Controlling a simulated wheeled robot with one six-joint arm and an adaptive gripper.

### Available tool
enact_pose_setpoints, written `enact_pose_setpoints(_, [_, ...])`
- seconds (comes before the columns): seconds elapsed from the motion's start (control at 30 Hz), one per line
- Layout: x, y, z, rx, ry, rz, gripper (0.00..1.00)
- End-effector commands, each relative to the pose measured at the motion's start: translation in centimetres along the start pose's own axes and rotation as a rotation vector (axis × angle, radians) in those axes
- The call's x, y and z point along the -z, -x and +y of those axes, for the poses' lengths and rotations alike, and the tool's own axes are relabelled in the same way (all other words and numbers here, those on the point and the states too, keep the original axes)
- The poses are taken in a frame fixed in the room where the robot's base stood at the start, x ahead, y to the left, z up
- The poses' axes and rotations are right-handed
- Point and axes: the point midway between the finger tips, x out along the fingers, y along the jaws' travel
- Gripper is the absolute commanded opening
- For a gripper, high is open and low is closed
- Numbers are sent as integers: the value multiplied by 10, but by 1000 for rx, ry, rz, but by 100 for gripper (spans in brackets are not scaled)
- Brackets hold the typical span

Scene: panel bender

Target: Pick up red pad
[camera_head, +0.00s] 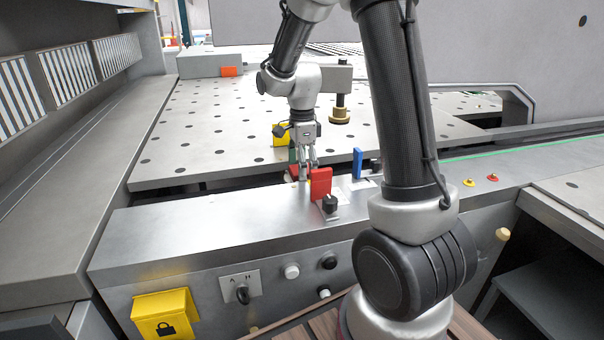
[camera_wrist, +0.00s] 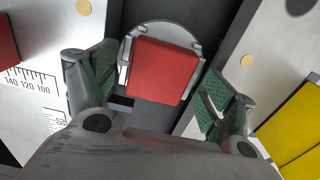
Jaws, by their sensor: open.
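A red pad (camera_wrist: 162,70) lies between my fingers in the wrist view. It sits on a rounded grey holder (camera_wrist: 190,32). My gripper (camera_wrist: 155,90) is open, with one green-lined finger on each side of the pad and a visible gap to each. In the head view my gripper (camera_head: 305,170) points down at the gap between the perforated table and the front beam. Only a bit of red (camera_head: 292,172) shows beside the fingers there; the rest of the pad is hidden. I cannot tell how far the fingertips are above the pad.
A red block (camera_head: 320,183) stands just in front of my gripper, and a blue block (camera_head: 358,162) stands to its right. A yellow block (camera_head: 281,133) is behind; yellow also shows in the wrist view (camera_wrist: 292,125). A brass-based post (camera_head: 340,115) stands on the perforated table (camera_head: 200,130).

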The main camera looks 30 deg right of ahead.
Motion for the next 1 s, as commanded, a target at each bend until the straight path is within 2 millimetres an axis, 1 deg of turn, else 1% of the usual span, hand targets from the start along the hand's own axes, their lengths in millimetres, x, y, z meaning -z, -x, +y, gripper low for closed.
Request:
enact_pose_setpoints(0.13, [0, 0, 0, 1, 0, 0, 84])
enact_pose_setpoints(0.27, [0, 1, 0, 1, 0, 0, 60])
enact_pose_setpoints(0.3, [0, 1, 0, 1, 0, 0, 53])
enact_pose_setpoints(0.37, [0, 1, 0, 1, 0, 0, 42])
enact_pose_setpoints(0.4, [0, 1, 0, 1, 0, 0, 35])
enact_pose_setpoints(0.43, [0, 1, 0, 1, 0, 0, 32])
enact_pose_setpoints(0.67, [0, 1, 0, 1, 0, 0, 32])
enact_pose_setpoints(0.77, [0, 7, -1, 4, 0, -1, 32])
enact_pose_setpoints(0.87, [0, 23, -2, 7, 0, -1, 32])
enact_pose_setpoints(1.0, [0, 53, -1, 7, 0, -1, 32])
